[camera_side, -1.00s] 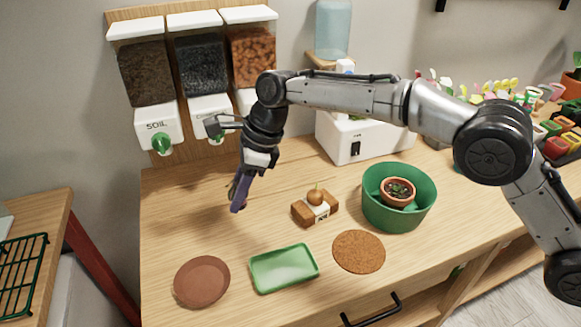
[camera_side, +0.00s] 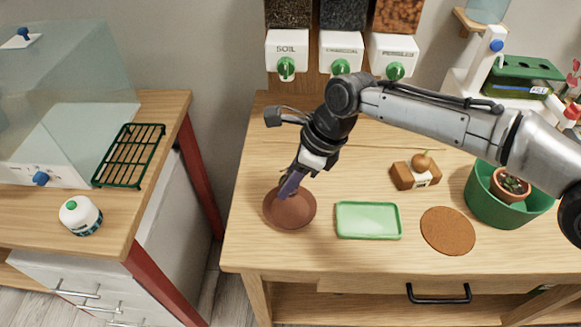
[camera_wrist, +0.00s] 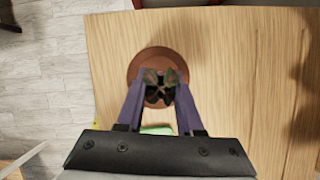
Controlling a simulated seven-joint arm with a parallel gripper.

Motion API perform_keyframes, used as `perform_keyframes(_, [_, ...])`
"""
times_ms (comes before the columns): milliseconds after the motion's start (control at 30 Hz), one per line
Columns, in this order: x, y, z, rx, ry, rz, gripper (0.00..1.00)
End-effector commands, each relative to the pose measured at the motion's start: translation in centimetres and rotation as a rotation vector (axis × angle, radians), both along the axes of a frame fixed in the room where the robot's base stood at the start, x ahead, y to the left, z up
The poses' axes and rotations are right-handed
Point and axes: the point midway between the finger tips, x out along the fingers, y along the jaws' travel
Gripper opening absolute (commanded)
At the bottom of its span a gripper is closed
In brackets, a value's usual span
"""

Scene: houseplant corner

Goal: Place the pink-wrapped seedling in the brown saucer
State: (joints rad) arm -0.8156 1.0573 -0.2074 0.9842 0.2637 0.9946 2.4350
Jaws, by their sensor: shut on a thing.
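The brown saucer (camera_side: 298,213) lies on the wooden bench at the left. My gripper (camera_side: 287,190) points down over it, with purple fingers. In the wrist view my gripper (camera_wrist: 159,92) is shut on the seedling (camera_wrist: 158,90), whose dark green leaves show between the fingertips with a trace of pink. The saucer (camera_wrist: 141,66) shows behind and around it. In the side view the seedling is mostly hidden by the fingers. I cannot tell whether it touches the saucer.
A green tray (camera_side: 369,220) lies right of the saucer, then a round cork mat (camera_side: 447,231). A brown block with a bulb-like object (camera_side: 415,173) sits behind them. A green pot (camera_side: 500,205) holding a terracotta pot (camera_side: 510,185) stands at the right. The bench's left edge is close.

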Motion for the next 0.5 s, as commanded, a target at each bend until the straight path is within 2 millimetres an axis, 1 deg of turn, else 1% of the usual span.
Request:
perform_keyframes(100, [0.0,0.0,-1.4,-0.002,0.002,-0.001,0.0])
perform_keyframes(300, [0.0,-0.1,-3.5,-0.003,0.001,0.0,0.0])
perform_keyframes(500, [0.0,0.0,-4.9,-0.001,0.001,-0.001,0.0])
